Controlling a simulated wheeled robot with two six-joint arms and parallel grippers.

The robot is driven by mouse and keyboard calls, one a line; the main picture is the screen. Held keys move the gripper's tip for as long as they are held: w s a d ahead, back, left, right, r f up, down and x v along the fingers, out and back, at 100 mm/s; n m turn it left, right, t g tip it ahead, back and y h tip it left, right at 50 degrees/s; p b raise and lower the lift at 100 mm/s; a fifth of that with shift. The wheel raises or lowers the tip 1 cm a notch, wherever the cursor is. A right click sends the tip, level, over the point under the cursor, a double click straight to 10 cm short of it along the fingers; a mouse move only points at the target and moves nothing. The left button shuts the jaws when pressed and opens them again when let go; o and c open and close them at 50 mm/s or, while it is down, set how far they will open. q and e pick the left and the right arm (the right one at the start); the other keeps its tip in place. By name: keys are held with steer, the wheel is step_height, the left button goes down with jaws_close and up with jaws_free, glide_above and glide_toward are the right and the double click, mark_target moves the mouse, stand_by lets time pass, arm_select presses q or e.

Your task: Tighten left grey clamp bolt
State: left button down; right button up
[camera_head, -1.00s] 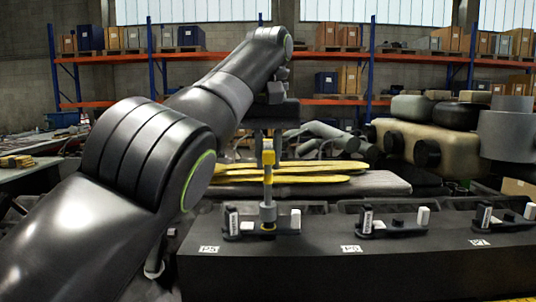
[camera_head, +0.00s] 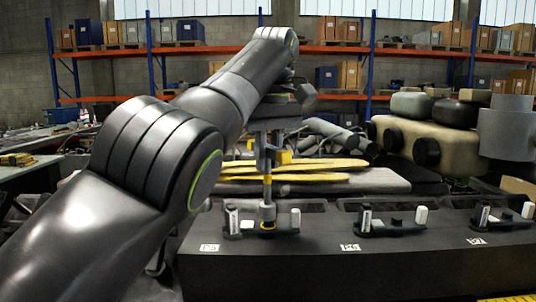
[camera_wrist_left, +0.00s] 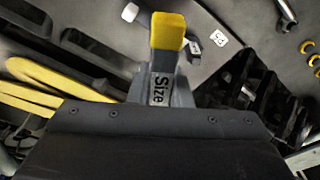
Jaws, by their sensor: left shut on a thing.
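My left gripper (camera_head: 268,152) is shut on an upright tool (camera_head: 267,188) with a grey and yellow upper part and a slim shaft. The tool's grey socket end (camera_head: 267,212) stands on the leftmost clamp (camera_head: 240,231), over a yellow ring (camera_head: 268,226). The bolt itself is hidden under the socket. In the left wrist view the tool's yellow-tipped handle (camera_wrist_left: 167,32) stands out past the dark gripper body, with a label reading "Size" below it. The fingertips are hidden there. My right gripper is not in view.
The dark block (camera_head: 330,270) carries two more clamps, a middle one (camera_head: 390,228) and a right one (camera_head: 500,222), each with small white and black parts. Yellow strips (camera_head: 300,170) lie on a grey pad behind. A beige engine part (camera_head: 440,145) stands at right.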

arm_select(q)
steer(key=shift+w+d, duration=0.1)
stand_by(0.4)
steer(key=shift+f+b, duration=0.7)
steer(key=shift+f, duration=0.15)
steer(key=shift+r, duration=0.1)
steer(key=m, duration=0.2)
steer(key=shift+m+b, duration=0.3)
steer(key=shift+b, duration=0.1)
steer(key=m+h, duration=0.1)
steer(key=m, duration=0.3)
steer(key=shift+m+b, duration=0.3)
steer(key=shift+b, duration=0.05)
steer(key=m, duration=0.6)
steer(key=shift+h, duration=0.3)
steer(key=shift+n, duration=0.3)
